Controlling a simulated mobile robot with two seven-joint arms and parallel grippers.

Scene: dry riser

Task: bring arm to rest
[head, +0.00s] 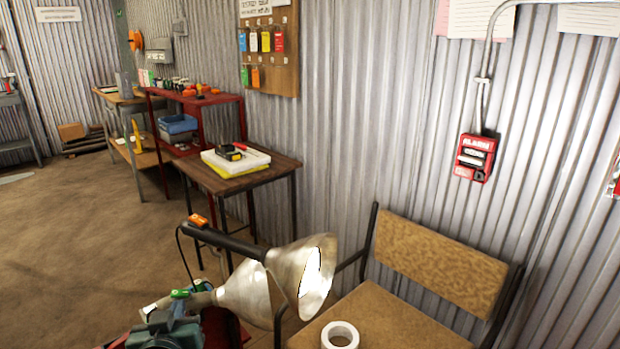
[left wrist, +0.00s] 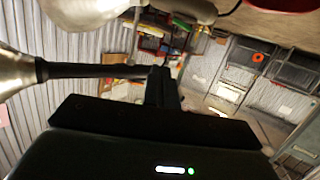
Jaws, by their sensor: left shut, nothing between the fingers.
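My left gripper (left wrist: 163,88) shows dark in the left wrist view, its black fingers together with nothing between them. Its wide black body, with a small white light and a green light, fills the bottom of that view. The black handle of a work lamp (left wrist: 95,71) runs behind the fingers there; I cannot tell whether they touch it. In the head view I cannot clearly make out the left gripper. My right gripper is not in view.
The lamp's metal reflector (head: 270,290) stands close in front. A chair (head: 440,265) with a roll of white tape (head: 340,335) is to its right. A small table (head: 265,172) and red shelf (head: 215,105) line the corrugated wall. The floor at left (head: 70,230) is largely clear.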

